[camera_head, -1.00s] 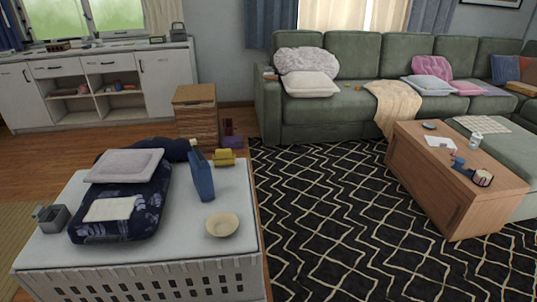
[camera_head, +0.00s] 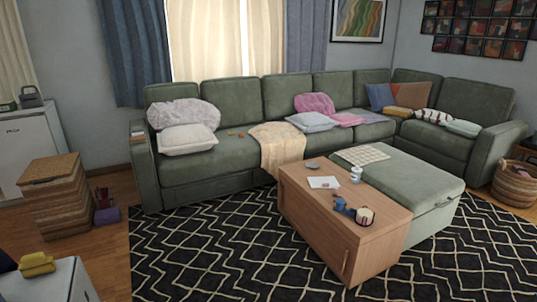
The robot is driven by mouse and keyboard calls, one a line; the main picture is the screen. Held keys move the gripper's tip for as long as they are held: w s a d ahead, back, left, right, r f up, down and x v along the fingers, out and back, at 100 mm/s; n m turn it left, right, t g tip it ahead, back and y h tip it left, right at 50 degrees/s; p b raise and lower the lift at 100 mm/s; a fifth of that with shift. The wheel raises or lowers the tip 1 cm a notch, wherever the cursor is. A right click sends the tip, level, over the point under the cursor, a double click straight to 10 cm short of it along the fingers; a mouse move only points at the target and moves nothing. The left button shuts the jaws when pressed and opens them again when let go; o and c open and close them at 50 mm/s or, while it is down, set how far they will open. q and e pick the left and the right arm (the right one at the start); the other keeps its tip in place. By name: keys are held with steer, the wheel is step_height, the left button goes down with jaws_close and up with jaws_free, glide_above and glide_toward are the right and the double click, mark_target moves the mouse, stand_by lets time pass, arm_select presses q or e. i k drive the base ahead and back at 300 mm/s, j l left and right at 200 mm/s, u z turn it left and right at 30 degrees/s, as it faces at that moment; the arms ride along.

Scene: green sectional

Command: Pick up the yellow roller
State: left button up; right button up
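A small yellow object (camera_head: 37,264) lies on the corner of a white-topped chest (camera_head: 62,284) at the lower left. It is too small for me to tell whether it is a roller. No other thing in view is clearly a yellow roller. Neither of my grippers shows in the head view.
A wooden coffee table (camera_head: 335,225) bears a blue item (camera_head: 343,207), a mug-like item (camera_head: 364,216) and a white can (camera_head: 356,174). A green sectional (camera_head: 225,170) stands behind it. A wicker box (camera_head: 55,200) stands at left. The patterned rug (camera_head: 210,250) is clear in front.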

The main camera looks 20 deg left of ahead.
mark_target(36, 264)
steer(key=i+u, duration=0.3)
steer(key=i, duration=0.15)
steer(key=i+l+u, duration=0.3)
steer(key=i, duration=0.15)
steer(key=i+j+u, duration=0.2)
steer(key=i+u, duration=0.2)
steer(key=i+j+u, duration=0.1)
steer(key=i+u, duration=0.7)
steer(key=i+l+u, duration=0.2)
steer(key=i+u, duration=0.2)
steer(key=k, duration=0.05)
